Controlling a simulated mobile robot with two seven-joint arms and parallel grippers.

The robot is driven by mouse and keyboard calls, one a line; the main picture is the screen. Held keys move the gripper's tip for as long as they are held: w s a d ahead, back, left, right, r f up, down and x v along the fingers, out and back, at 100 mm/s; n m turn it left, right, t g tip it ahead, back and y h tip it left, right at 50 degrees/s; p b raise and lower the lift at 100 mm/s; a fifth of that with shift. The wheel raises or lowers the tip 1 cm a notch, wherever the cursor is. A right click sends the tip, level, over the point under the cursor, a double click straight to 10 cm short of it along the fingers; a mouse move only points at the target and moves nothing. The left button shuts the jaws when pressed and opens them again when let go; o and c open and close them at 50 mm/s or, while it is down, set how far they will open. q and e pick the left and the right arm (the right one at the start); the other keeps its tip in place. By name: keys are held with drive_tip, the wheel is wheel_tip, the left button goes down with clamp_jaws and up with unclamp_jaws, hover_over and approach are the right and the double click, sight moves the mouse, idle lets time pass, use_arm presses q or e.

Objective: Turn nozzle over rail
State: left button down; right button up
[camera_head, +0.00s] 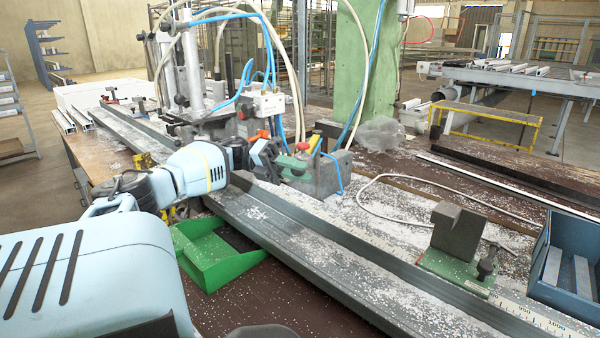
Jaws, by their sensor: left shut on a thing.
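My left gripper (272,160) reaches in from the left over the long grey rail (285,212), its black fingers shut at a grey block with small red, green and yellow parts (303,150). The thing between the fingers, which I take to be the nozzle, is mostly hidden, and I cannot tell which way it points. A thin blue hose (340,180) curves beside the block. The rail runs diagonally from back left to front right, with white chips scattered on it. My right gripper is not in view.
A green scoop-like tray (210,262) sits at the rail's near side. A grey clamp block on a green base (455,240) and a blue bin (570,262) stand at the right. A machine head with hoses (190,75) rises behind. A pale cable (400,178) loops across the bench.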

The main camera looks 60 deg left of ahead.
use_arm(q)
drive_tip(key=c, duration=1.2)
unclamp_jaws()
drive_tip(key=shift+o, duration=0.2)
drive_tip(key=shift+s+a, duration=0.15)
drive_tip(key=shift+a, duration=0.3)
drive_tip(key=b+v, duration=0.6)
drive_tip(key=v, duration=0.1)
drive_tip(key=shift+d, duration=0.1)
